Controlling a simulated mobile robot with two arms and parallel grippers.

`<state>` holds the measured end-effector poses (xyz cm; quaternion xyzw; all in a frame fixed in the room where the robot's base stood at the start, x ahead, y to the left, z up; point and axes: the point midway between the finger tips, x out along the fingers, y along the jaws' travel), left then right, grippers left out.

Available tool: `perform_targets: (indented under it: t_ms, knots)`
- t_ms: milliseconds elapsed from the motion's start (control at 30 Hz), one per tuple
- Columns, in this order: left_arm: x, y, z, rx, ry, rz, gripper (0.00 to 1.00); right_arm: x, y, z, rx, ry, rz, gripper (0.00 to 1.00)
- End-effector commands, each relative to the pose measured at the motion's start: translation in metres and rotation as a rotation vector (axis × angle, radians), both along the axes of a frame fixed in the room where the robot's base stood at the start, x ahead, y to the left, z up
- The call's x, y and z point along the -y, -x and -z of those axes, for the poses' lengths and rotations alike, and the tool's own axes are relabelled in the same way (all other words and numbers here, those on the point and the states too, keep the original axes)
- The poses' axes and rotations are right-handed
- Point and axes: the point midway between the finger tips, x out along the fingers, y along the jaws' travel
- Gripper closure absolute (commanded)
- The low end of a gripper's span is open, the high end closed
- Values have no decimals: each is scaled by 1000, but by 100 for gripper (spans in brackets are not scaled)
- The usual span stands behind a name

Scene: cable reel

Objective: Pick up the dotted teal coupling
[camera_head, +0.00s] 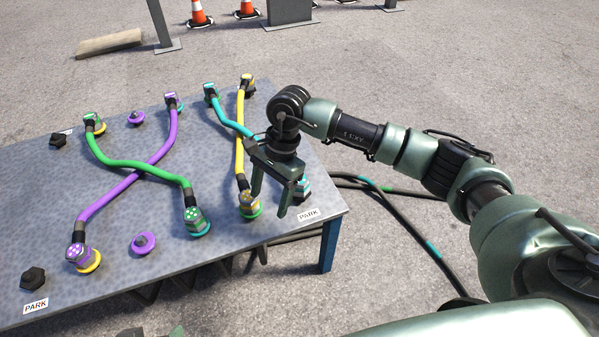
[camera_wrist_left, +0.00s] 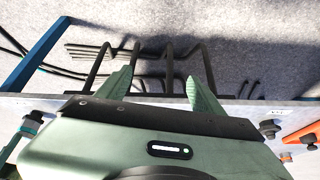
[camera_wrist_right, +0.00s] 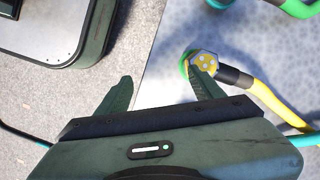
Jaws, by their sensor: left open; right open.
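The teal coupling (camera_head: 303,187) sits at the near right corner of the table, at the end of the teal cable (camera_head: 233,124). It is mostly hidden behind my right gripper (camera_head: 269,204), so its dots do not show. My right gripper is open and empty, pointing down above the corner, between the yellow dotted coupling and the teal one. In the right wrist view, the yellow dotted coupling (camera_wrist_right: 204,64) shows by one fingertip; the teal coupling is out of sight. My left gripper (camera_wrist_left: 163,85) is open and empty near the table's front edge.
The table (camera_head: 150,190) carries crossing purple and green cables, a green dotted coupling (camera_head: 196,222), a purple dotted coupling (camera_head: 80,256) and a free purple socket (camera_head: 143,242). PARK labels lie at the front corners. Black cables (camera_head: 410,222) lie on the floor at right.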

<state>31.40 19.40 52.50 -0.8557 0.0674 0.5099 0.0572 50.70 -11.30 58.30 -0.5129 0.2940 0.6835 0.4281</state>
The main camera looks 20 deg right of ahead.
Motion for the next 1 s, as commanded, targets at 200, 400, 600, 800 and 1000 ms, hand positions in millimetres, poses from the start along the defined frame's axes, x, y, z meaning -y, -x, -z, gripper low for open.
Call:
perform_targets:
  t_ms: [200,400,600,800,1000]
  knots:
    - [-11,38,7,-165,-34,-13,33,84,-46,-22,107,266,-36,33]
    - [-9,30,9,-133,-27,-10,33,92,-49,-5,111,291,-39,33]
    - [-2,10,5,-43,-8,-3,33,91,-49,17,112,288,-39,33]
    - [7,-20,-6,94,20,8,33,90,-49,46,112,286,-39,33]
    - [11,-31,-12,151,32,13,33,90,-49,55,114,285,-39,33]
